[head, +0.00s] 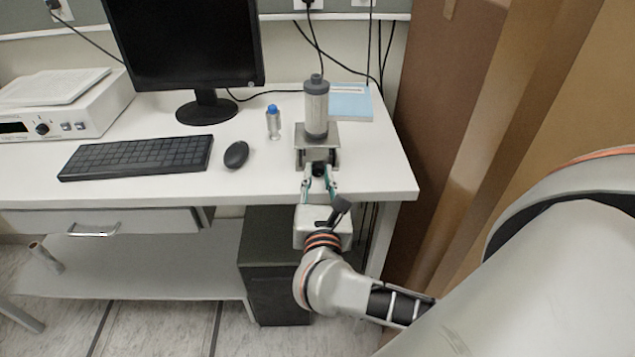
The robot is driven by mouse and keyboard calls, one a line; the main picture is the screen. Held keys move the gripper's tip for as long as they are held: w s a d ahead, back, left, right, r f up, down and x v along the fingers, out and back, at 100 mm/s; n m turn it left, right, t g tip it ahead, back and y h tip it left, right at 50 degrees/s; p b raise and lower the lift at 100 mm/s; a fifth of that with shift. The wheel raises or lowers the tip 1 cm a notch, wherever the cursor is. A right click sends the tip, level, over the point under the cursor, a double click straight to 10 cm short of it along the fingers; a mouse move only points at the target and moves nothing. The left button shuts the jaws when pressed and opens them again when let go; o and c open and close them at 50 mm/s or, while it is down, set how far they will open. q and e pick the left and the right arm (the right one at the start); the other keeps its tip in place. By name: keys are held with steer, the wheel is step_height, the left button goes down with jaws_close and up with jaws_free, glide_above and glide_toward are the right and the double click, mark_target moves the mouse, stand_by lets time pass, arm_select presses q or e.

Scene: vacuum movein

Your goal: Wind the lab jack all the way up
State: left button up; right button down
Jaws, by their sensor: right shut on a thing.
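The lab jack (318,141) stands on the white desk near its right end, with its flat metal top plate showing. A grey cylinder with a dark cap (316,107) stands upright on that plate. My right gripper (319,175) is at the front of the jack, shut on its dark knob (319,168). The fingers partly hide the knob and the lower front of the jack. My left gripper is not in the head view.
A small blue-capped bottle (273,123) stands left of the jack. A blue booklet (350,102) lies behind it to the right. A mouse (236,154), keyboard (137,157) and monitor (185,45) are further left. Tall brown cardboard (450,120) stands beside the desk's right edge.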

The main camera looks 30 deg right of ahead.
steer(key=c, duration=2.1)
jaws_free()
steer(key=v, duration=1.2)
steer(key=shift+s+d, duration=0.1)
